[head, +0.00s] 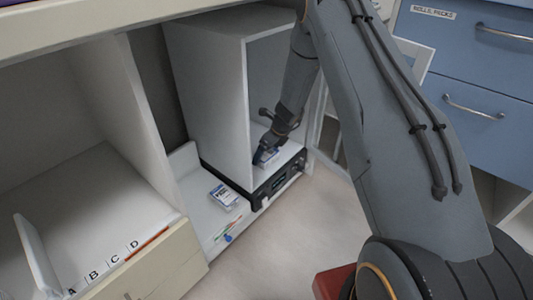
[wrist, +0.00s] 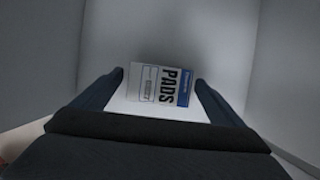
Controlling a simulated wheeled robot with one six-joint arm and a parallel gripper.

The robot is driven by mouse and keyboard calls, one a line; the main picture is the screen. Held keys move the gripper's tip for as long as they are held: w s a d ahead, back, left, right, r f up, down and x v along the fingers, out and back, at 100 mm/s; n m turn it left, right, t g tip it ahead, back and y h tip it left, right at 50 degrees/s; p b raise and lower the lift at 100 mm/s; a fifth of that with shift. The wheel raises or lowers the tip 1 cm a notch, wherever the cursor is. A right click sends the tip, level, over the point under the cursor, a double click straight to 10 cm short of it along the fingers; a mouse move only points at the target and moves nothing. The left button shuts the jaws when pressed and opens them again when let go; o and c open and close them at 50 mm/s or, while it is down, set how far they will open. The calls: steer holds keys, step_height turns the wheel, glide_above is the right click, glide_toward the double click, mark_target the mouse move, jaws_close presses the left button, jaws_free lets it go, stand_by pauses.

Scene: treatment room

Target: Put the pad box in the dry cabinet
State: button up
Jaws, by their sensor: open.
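The dry cabinet (head: 207,90) is a white open-fronted box with a black control panel (head: 278,182) along its base. Its glazed door (head: 333,125) stands open at the right. My gripper (head: 265,157) is inside the cabinet, low near the floor. In the wrist view the white and blue pad box (wrist: 160,84), marked PADS, lies between the fingertips of my gripper (wrist: 160,78). The jaws are open, one finger on either side of the box. In the head view the gripper partly hides the box (head: 271,158). I cannot tell whether a finger touches it.
A similar white and blue box (head: 224,195) lies on the low white shelf outside the cabinet, near some small coloured items (head: 229,232). An open drawer with lettered dividers (head: 110,262) is at the left. Blue drawers (head: 470,75) stand at the right.

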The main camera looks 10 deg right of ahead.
steer(key=p+v, duration=0.4)
steer(key=v, duration=0.7)
steer(key=shift+r, duration=0.15)
